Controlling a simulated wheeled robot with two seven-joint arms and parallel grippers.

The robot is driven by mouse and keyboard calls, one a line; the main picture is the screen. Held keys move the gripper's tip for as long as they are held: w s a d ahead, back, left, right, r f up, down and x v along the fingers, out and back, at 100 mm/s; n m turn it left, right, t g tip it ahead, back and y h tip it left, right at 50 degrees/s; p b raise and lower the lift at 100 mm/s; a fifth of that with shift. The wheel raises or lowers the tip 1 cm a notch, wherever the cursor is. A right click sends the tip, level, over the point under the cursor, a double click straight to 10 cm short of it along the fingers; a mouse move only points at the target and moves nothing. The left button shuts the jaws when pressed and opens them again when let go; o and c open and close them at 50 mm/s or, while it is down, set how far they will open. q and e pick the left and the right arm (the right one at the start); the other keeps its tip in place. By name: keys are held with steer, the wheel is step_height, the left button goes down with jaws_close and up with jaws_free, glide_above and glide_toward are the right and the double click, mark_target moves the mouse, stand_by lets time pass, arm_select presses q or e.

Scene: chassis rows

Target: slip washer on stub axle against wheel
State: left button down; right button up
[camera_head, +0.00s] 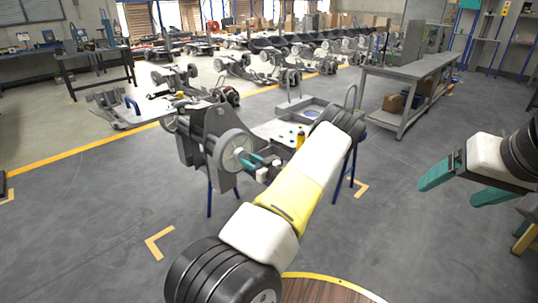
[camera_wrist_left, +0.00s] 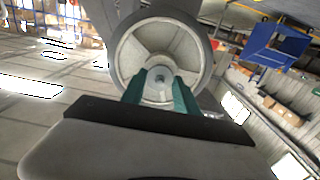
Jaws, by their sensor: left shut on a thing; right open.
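The wheel (camera_head: 231,151) has a pale spoked hub and a dark tyre and stands upright on a grey holder. It also fills the upper middle of the left wrist view (camera_wrist_left: 190,42). My left gripper (camera_head: 252,161), with teal fingers, is right in front of the hub. In the left wrist view the gripper (camera_wrist_left: 160,85) is shut on a small pale round piece, which looks like the washer. I cannot tell whether the washer touches the wheel. My right gripper (camera_head: 458,183) is open and empty, off to the right.
A blue-legged stand with a pale top (camera_head: 278,130) is behind my left arm, with a yellow bottle (camera_head: 300,139) and a grey tray (camera_head: 306,113) on it. A grey workbench (camera_head: 415,70) stands back right. Chassis rows fill the back.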

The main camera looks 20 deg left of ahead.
arm_select(q)
steer(key=shift+w+a, duration=0.2)
steer(key=shift+a, duration=0.3)
steer(key=c, duration=0.8)
jaws_free()
steer(key=shift+c, duration=0.2)
steer(key=v, duration=0.7)
steer(key=shift+s+d, duration=0.15)
steer(key=shift+d, duration=0.2)
